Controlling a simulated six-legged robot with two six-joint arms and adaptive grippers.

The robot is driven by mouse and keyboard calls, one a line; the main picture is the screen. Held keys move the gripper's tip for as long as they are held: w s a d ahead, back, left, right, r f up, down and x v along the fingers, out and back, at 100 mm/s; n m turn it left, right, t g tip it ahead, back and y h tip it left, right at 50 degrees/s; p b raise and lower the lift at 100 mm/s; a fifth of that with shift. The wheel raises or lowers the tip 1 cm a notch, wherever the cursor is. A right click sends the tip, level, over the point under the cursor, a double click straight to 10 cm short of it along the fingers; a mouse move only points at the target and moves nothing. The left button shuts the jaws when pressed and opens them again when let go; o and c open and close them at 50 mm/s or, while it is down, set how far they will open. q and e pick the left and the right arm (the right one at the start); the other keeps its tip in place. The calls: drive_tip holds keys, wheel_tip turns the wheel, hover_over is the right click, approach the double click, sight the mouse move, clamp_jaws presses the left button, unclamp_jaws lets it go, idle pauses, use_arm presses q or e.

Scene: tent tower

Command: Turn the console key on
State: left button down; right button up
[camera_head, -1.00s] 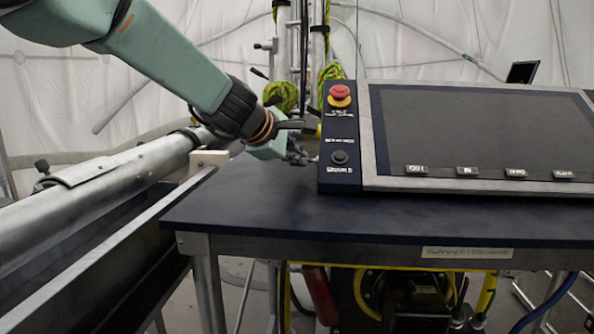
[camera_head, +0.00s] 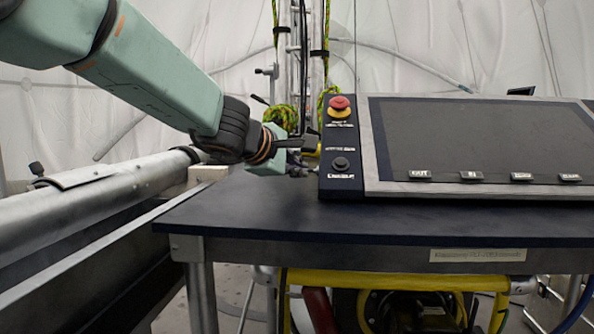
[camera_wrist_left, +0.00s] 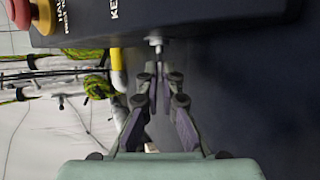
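The console (camera_head: 340,140) stands on a dark table with a red emergency button (camera_head: 340,103) on its narrow left panel. The small metal key (camera_wrist_left: 157,45) sticks out of the console's side face, in the left wrist view below the letters "KEY". My left gripper (camera_wrist_left: 159,72) points straight at that face. Its two fingers are drawn close together around the key's outer end, which they partly hide. In the head view my left gripper (camera_head: 303,170) is small beside the console's left edge, and the key cannot be made out there. My right gripper is in neither view.
The dark tabletop (camera_head: 260,210) is clear in front of the console. A large sloped screen (camera_head: 470,140) fills the console's right part. A thick metal rail (camera_head: 90,205) runs at the left. Yellow-green ropes (camera_head: 280,117) and poles stand behind the gripper.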

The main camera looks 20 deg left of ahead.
use_arm(q)
drive_tip(key=shift+r, duration=0.1)
drive_tip(key=c, duration=1.5)
unclamp_jaws()
drive_tip(key=shift+c, duration=0.2)
wheel_tip(320, 180, up, 10)
